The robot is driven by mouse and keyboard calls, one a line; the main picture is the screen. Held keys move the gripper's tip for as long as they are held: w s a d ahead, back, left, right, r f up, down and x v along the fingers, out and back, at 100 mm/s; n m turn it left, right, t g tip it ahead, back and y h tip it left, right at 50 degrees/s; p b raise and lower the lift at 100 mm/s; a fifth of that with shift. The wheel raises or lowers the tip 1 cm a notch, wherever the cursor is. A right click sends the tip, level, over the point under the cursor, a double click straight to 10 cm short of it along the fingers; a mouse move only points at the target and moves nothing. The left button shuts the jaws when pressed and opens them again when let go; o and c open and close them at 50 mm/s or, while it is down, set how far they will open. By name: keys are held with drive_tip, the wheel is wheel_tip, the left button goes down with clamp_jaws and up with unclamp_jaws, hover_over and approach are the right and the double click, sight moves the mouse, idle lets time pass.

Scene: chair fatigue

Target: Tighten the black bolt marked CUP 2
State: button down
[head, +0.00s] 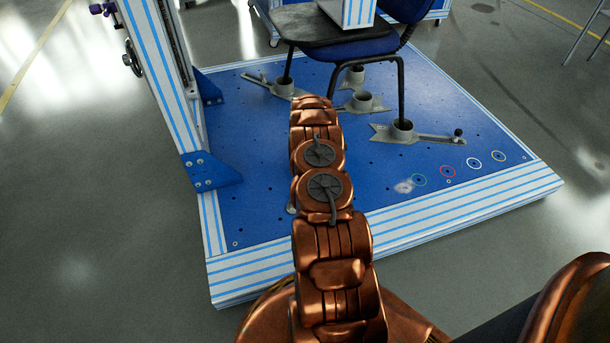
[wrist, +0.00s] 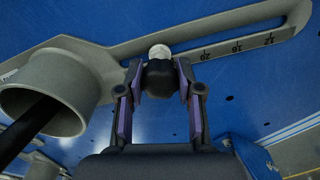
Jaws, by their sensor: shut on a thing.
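In the wrist view, my gripper (wrist: 160,88) has its two purple-lined fingers closed on a black bolt (wrist: 160,76). A pale round piece (wrist: 160,52) shows just beyond the bolt, at the slot of a grey slotted bracket (wrist: 115,52). The bracket's scale reads 20, 16 and 12. A grey cup (wrist: 50,90) with a black chair leg in it stands left of the bolt. No CUP 2 mark is readable. In the head view, my arm hides the gripper and the held bolt. Another black bolt (head: 458,132) stands on the right-hand bracket (head: 430,138).
The blue base plate (head: 265,190) has many holes and several coloured rings at its right front. A blue chair (head: 350,50) stands with its legs in grey cups. A striped column (head: 168,75) rises at left. Grey floor (head: 80,220) left of the plate is clear.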

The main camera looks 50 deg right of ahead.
drive_tip(key=m+p, duration=0.1)
drive_tip(key=m, duration=0.2)
drive_tip(key=shift+m, duration=0.3)
drive_tip(key=c, duration=0.8)
unclamp_jaws()
drive_tip(key=shift+o, duration=0.2)
drive_tip(key=shift+r, duration=0.15)
wheel_tip(320, 180, up, 12)
